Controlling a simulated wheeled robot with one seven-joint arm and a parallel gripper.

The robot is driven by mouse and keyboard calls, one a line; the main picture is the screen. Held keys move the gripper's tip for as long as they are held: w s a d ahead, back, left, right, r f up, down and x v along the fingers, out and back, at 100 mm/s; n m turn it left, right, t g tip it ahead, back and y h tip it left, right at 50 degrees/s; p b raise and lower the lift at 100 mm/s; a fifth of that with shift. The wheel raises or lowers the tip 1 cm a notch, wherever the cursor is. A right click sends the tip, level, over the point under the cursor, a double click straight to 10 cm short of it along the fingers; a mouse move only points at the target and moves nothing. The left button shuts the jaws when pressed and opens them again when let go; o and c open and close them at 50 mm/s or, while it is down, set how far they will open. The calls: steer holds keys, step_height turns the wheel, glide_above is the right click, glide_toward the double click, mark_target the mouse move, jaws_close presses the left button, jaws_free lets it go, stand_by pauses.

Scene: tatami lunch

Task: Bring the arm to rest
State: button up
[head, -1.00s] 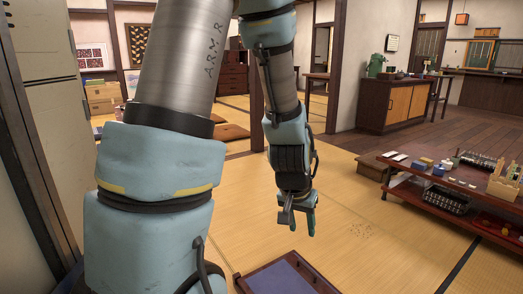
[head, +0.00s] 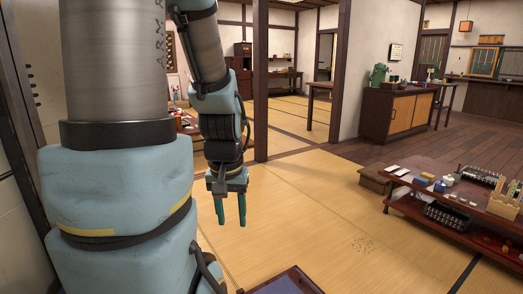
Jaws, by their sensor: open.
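My gripper (head: 231,209) hangs from my arm left of the middle of the head view, its fingers pointing down over the tatami floor (head: 300,215). The two green fingers are apart, with nothing between them. My upper arm fills the left side of the view and hides part of the room behind it.
A low dark table (head: 431,195) with small boxes, bottles and a wooden rack stands at the right. A blue tray-like surface (head: 290,284) shows at the bottom edge. A wooden post (head: 261,90) stands behind my gripper. A cabinet (head: 396,113) stands farther back. The middle floor is clear.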

step_height(320, 180, up, 22)
steer(key=p, duration=1.9)
steer(key=shift+f, duration=0.2)
